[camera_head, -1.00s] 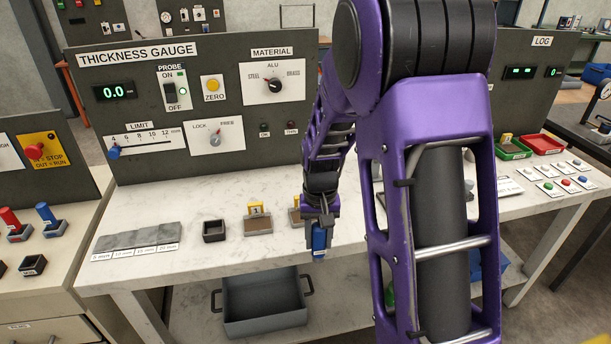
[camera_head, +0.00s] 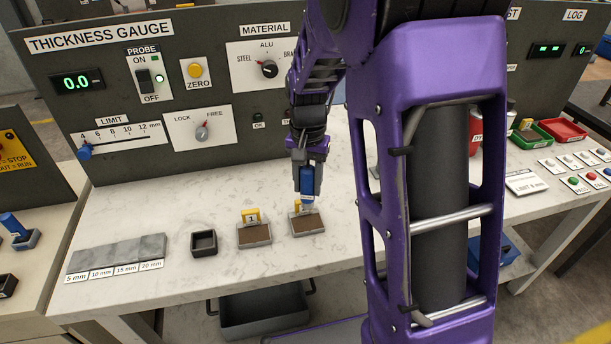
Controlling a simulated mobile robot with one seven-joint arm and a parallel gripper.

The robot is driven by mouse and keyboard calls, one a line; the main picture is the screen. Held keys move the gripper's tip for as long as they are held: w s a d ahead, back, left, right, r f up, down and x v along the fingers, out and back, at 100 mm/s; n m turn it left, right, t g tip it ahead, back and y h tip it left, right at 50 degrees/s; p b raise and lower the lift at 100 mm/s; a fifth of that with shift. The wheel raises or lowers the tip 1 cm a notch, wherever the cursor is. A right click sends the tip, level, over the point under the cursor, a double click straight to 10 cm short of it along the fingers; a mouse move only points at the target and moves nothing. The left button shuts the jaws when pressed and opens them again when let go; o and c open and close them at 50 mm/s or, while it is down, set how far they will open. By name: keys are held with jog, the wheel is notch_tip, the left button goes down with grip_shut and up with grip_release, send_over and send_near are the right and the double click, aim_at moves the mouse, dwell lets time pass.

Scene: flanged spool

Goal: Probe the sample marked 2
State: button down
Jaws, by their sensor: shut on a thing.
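My gripper (camera_head: 309,160) is shut on a blue cylindrical probe (camera_head: 307,183), held upright. The probe is over the back part of a sample block (camera_head: 309,227) with a brown top in a light holder. I cannot tell if its lower end touches. A yellow tag behind it is mostly hidden by the probe, so its number cannot be read. To its left is a similar sample block (camera_head: 254,236) whose yellow tag (camera_head: 250,216) seems to read 1. The thickness gauge display (camera_head: 77,83) reads 0.0, and the probe switch (camera_head: 144,80) has a lit green lamp beside it.
An empty dark square holder (camera_head: 203,243) stands left of the samples. A grey stepped block (camera_head: 117,257) marked 5 to 20 mm lies further left. My arm hides the bench right of the samples. Green (camera_head: 528,139) and red (camera_head: 563,131) trays stand far right.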

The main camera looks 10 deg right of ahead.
aim_at(308, 205)
jog(key=shift+f+b, duration=1.3)
jog(key=shift+f, duration=1.55)
jog(key=shift+s+f+b, duration=0.1)
jog(key=shift+f+b, duration=0.2)
jog(key=shift+f, duration=0.25)
jog(key=shift+r+p, duration=1.8)
jog(key=shift+r, duration=1.75)
